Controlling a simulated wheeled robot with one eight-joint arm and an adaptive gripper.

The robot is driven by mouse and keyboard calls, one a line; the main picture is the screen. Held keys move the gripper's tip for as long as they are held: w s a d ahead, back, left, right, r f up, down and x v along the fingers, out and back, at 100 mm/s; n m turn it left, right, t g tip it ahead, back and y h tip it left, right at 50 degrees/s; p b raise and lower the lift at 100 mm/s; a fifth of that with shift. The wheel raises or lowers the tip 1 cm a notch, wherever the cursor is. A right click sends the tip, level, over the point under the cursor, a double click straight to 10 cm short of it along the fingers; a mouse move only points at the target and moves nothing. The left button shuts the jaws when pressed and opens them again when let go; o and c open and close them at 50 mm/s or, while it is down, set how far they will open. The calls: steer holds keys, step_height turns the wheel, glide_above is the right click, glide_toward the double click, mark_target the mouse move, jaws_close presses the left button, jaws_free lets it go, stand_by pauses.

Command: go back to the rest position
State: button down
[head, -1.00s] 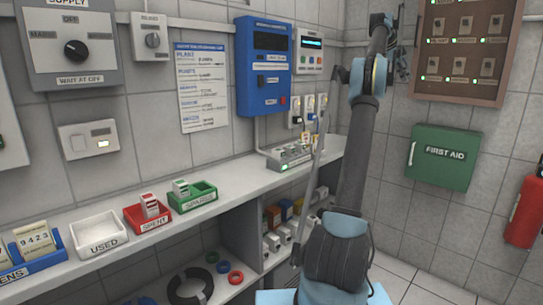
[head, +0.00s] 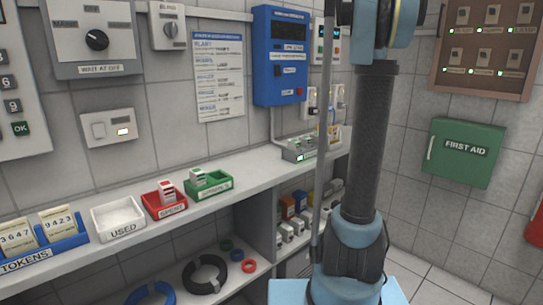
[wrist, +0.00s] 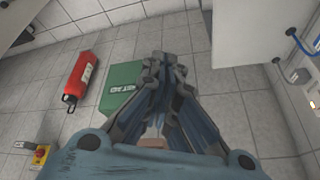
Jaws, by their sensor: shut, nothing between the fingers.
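My gripper (wrist: 165,68) shows in the wrist view with its fingers together and nothing between them. In that view its tips lie over the tiled wall, beside the green first aid box (wrist: 122,84). In the head view my arm stands upright right of the shelf, and its upper part runs out of the top of the picture. My gripper is out of the head view.
A white shelf (head: 245,178) runs along the left wall with a white tray (head: 118,218), a red bin (head: 164,205), a green bin (head: 208,190) and a token holder (head: 45,254). A first aid box (head: 465,152) hangs at right. A red extinguisher (wrist: 80,75) shows in the wrist view.

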steer(key=s+a+f+n+y, duration=0.1)
steer(key=s+a+f+n, duration=0.4)
steer(key=s+a+f, duration=0.3)
steer(key=s+a+f+n+y, duration=0.2)
steer(key=s+a+f+n, duration=0.3)
steer(key=s+f, duration=1.2)
steer(key=s+a+f+n+y, duration=0.1)
steer(key=s+a+f+n, duration=0.4)
steer(key=s+a+f, duration=0.6)
step_height(320, 180, down, 4)
steer(key=shift+s+a+f, duration=0.1)
steer(key=shift+s+a, duration=0.2)
steer(key=shift+s, duration=0.65)
